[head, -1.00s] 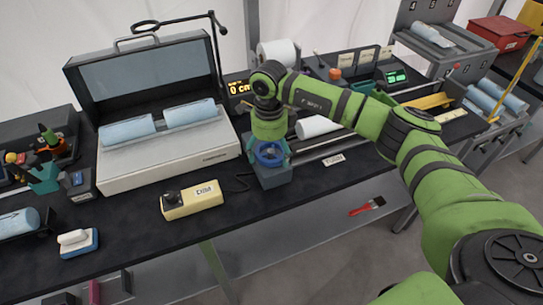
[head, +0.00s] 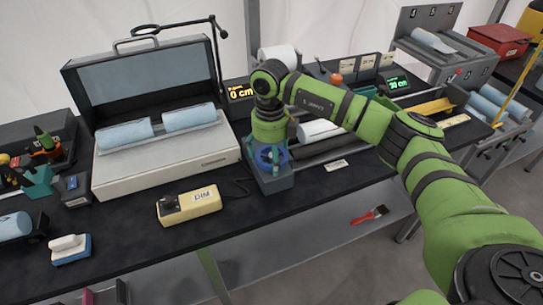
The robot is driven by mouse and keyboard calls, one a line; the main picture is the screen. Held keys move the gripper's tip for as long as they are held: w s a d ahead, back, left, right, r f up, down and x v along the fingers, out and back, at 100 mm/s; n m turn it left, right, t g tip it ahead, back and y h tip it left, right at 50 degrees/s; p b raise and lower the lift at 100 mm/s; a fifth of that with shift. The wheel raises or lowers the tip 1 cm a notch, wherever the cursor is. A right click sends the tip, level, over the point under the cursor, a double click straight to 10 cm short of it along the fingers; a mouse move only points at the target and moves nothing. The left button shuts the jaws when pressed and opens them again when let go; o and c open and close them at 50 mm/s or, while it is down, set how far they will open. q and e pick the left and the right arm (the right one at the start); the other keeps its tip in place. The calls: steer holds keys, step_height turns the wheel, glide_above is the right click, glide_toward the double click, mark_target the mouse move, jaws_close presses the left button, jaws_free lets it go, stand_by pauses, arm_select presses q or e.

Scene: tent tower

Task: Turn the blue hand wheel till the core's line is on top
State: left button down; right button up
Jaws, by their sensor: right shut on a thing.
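The blue hand wheel (head: 263,157) sits on the front of a grey-blue block at the front of the bench, in the middle of the head view. My right gripper (head: 270,157) reaches down onto the wheel from above and is shut on it, its teal fingers covering part of it. Behind the block, a white roll (head: 316,131) lies partly hidden by my right arm. I cannot make out the core or a line on it. My left gripper is not in view.
An open grey case (head: 165,165) with two light-blue rolls stands to the left. A cream box (head: 190,205) with a dark knob lies front left of the wheel. A red brush (head: 370,214) lies on the lower shelf.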

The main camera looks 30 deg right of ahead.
mark_target(269, 153)
steer(key=shift+w+r, duration=0.3)
steer(key=o, duration=0.8)
steer(key=shift+o, duration=1)
steer(key=shift+w+f, duration=0.15)
steer(key=shift+w, duration=0.05)
steer(key=shift+s, duration=0.1)
step_height(269, 153, up, 12)
